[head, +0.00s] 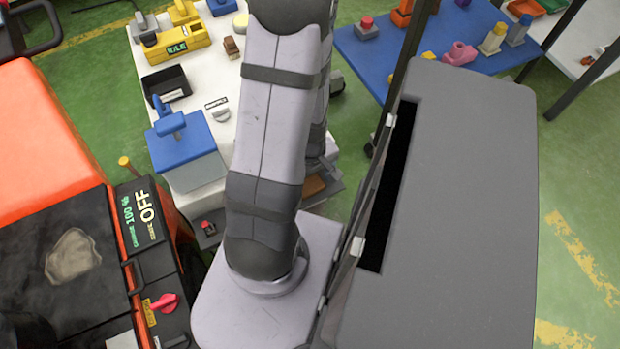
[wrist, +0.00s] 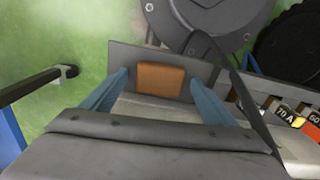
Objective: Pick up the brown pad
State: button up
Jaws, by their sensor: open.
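The brown pad (wrist: 161,80) is a squarish orange-brown block with rounded corners, near the upper middle of the wrist view. It rests on or against a flat grey plate (wrist: 121,56). My gripper (wrist: 159,84) is open, with one blue finger to the left of the pad and one to the right. A gap shows on each side, and nothing is held. I cannot tell how far the fingertips are above the plate. In the head view a brown patch (head: 314,185) beside my arm may be the same pad; my arm hides my gripper there.
In the wrist view, grey round machinery (wrist: 215,20) stands beyond the plate and a labelled panel (wrist: 290,118) is at right. In the head view, a white table (head: 205,75) holds several items, a blue table (head: 370,55) stands behind, and an orange machine (head: 45,140) is left.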

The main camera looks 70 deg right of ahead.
aim_at(310, 184)
jog(key=shift+c, duration=0.5)
jog(key=c, duration=1)
jog(key=shift+r, duration=0.15)
notch_tip(310, 184, up, 18)
jog(key=p, duration=0.8)
jog(key=shift+o, duration=0.4)
